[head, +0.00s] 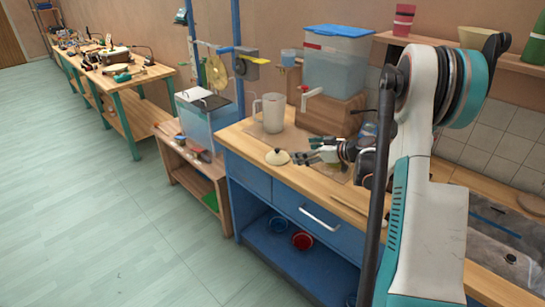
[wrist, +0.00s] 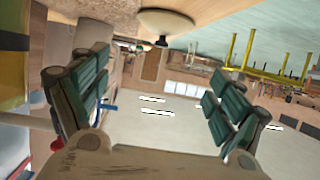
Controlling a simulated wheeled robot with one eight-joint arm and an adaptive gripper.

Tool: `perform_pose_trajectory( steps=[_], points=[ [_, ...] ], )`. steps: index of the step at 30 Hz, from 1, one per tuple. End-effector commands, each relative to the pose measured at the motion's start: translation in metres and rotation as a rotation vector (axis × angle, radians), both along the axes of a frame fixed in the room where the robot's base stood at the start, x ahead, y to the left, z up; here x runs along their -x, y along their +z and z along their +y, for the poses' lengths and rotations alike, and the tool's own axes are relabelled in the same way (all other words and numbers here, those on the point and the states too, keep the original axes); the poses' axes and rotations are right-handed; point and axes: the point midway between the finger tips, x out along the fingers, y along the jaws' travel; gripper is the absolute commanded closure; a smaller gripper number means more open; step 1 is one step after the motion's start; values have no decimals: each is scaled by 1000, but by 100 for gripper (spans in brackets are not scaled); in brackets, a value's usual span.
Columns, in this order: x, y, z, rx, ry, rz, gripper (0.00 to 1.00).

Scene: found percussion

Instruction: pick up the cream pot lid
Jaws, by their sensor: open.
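The cream pot lid (head: 277,158) lies knob up on the wooden counter, close to its front left edge. My gripper (head: 308,157) is just right of the lid in the head view, low over the counter, its fingers pointing left. In the wrist view, which appears upside down, the lid (wrist: 166,24) shows at the top with its small dark knob pointing down in the picture. My gripper (wrist: 155,95) has its two green-padded fingers spread wide there. Nothing is between them, and the lid appears ahead of the fingertips, apart from them.
A pale pitcher (head: 270,112) stands behind the lid on the counter (head: 247,138). A clear water tank (head: 337,72) with a blue lid and tap sits on a wooden block behind. A wooden stick (head: 348,205) lies near the front edge. The sink (head: 505,245) is at right.

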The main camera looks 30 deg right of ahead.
Motion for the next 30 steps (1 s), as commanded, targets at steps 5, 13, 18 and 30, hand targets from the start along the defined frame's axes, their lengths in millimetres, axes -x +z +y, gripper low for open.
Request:
perform_pose_trajectory(
  steps=[5,13,18,30],
  points=[
    [-15,-10,6,1,3,-2,12],
    [-56,-28,25,1,2,-2,12],
    [-68,-33,30,0,-1,-2,12],
    [-100,-49,46,1,2,-2,12]
  ],
)
